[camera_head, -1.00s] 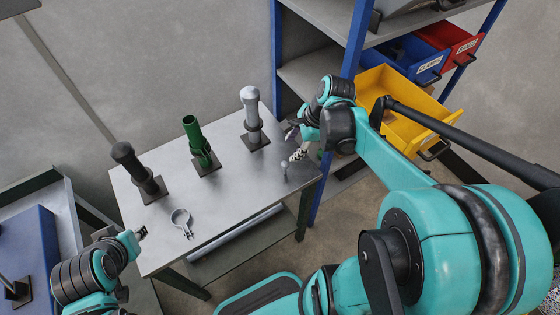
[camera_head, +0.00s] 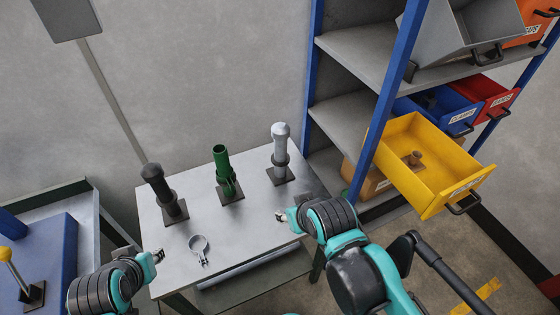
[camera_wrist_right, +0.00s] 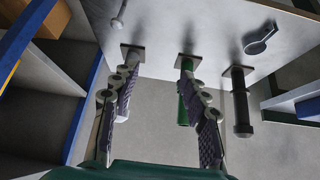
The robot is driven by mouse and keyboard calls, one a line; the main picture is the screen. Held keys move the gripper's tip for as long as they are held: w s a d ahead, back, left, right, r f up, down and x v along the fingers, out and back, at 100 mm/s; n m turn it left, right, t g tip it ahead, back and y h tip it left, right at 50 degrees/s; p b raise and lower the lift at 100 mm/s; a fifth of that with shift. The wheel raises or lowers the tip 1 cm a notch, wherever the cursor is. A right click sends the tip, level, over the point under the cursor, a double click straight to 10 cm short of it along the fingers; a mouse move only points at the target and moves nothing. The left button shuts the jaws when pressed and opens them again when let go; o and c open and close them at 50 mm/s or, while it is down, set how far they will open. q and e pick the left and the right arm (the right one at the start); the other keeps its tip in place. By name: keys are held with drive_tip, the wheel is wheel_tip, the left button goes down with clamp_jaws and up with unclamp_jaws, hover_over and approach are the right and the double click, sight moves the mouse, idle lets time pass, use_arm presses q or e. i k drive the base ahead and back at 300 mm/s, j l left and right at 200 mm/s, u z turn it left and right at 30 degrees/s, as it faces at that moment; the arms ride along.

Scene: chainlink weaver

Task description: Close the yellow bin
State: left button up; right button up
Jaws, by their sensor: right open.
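The yellow bin (camera_head: 408,190) sticks out of the shelf at the right of the head view, open like a pulled-out drawer. A small brown part (camera_head: 415,159) stands inside it. Its dark handle (camera_head: 466,204) is on the front, beside a white label. My right gripper (camera_head: 281,216) is over the right front part of the table, left of the bin and apart from it. In the right wrist view its fingers (camera_wrist_right: 155,90) are spread with nothing between them. My left gripper (camera_head: 158,256) is by the table's left front corner; its jaws are too small to judge.
The metal table (camera_head: 245,222) holds a black post (camera_head: 158,183), a green post (camera_head: 222,165), a grey post (camera_head: 280,148) and a ring clamp (camera_head: 199,245). Blue bin (camera_head: 440,108) and red bin (camera_head: 490,95) sit behind the yellow one. A blue shelf upright (camera_head: 388,100) stands at its left.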

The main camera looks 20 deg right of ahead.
sight(450, 174)
drive_tip(key=z, duration=2.3)
drive_tip(key=i+j, duration=0.1)
drive_tip(key=i, duration=0.2)
